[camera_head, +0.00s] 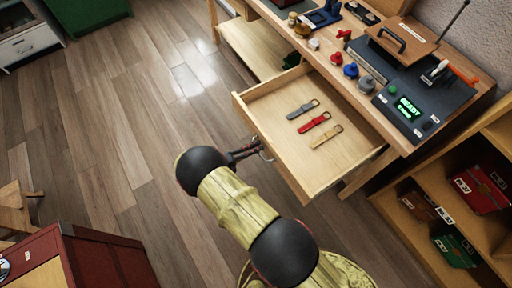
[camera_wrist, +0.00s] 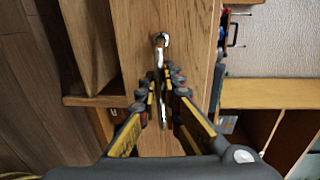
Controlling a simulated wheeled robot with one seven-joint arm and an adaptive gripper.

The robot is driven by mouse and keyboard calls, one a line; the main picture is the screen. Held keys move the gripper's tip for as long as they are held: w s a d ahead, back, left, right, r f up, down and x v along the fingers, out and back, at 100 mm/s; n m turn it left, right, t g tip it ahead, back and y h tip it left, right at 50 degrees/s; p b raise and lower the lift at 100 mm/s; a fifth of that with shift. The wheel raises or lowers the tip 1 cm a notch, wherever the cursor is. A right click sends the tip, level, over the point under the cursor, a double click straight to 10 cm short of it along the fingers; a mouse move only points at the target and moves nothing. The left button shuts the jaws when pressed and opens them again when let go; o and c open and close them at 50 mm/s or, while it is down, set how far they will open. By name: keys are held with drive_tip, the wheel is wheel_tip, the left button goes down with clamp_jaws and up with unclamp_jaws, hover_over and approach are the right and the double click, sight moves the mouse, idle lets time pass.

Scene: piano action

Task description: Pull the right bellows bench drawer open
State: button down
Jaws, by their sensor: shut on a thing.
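The light-wood drawer (camera_head: 262,108) stands well out from the bench (camera_head: 385,105) in the head view, and its inside shows. Three straps with buckles, one grey (camera_head: 303,109), one red (camera_head: 314,125) and one tan (camera_head: 326,137), lie in it. In the wrist view my gripper (camera_wrist: 167,88) is shut on the drawer's metal handle (camera_wrist: 161,41), which runs between the fingers in front of the wooden drawer face (camera_wrist: 134,30). In the head view my gripper (camera_head: 257,150) is at the drawer front, partly hidden by my arm.
The bench top holds a dark console (camera_head: 425,100) with a lit green display and several small coloured parts. An open shelf (camera_head: 408,197) with red and green boxes stands at the right. A red cabinet (camera_head: 105,262) is at the lower left. The wood floor (camera_head: 130,110) left of the drawer is clear.

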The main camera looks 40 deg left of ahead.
drive_tip(key=shift+f, duration=0.1)
drive_tip(key=c, duration=2)
unclamp_jaws()
drive_tip(key=shift+c, duration=0.2)
drive_tip(key=shift+o, duration=0.4)
